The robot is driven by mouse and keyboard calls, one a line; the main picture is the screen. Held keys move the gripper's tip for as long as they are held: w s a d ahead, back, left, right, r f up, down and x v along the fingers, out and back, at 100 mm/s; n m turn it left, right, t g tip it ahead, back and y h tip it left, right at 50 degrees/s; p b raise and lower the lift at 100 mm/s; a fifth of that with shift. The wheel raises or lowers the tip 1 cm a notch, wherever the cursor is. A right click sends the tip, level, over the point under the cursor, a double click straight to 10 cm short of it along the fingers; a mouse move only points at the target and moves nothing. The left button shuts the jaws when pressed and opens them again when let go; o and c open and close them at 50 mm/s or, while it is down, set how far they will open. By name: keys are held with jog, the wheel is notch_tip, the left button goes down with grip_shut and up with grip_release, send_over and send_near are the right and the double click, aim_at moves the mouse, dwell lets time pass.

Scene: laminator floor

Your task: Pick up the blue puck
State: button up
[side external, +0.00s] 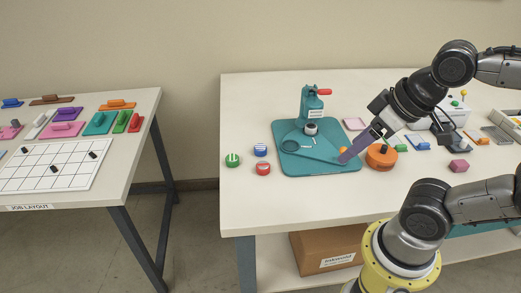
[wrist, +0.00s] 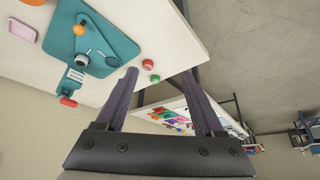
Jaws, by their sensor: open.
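The blue puck (side external: 261,149), with a pale top mark, sits on the right-hand table left of the teal press base in the side view. I cannot make it out in the wrist view. A green puck (side external: 232,160) and a red puck (side external: 263,168) sit close by it. The green puck (wrist: 155,78) and red puck (wrist: 148,64) also show between the fingers in the wrist view. My gripper (side external: 346,157) is over the right part of the press base, well right of the blue puck. Its fingers (wrist: 161,72) are spread in the wrist view with nothing held.
The teal press (side external: 311,105) with a red handle stands between my gripper and the pucks. An orange round piece (side external: 381,157) lies right of the base. Table space left of the pucks is clear. A second table (side external: 120,180) stands left, across a gap.

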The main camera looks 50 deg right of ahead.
jog(key=shift+o, duration=1)
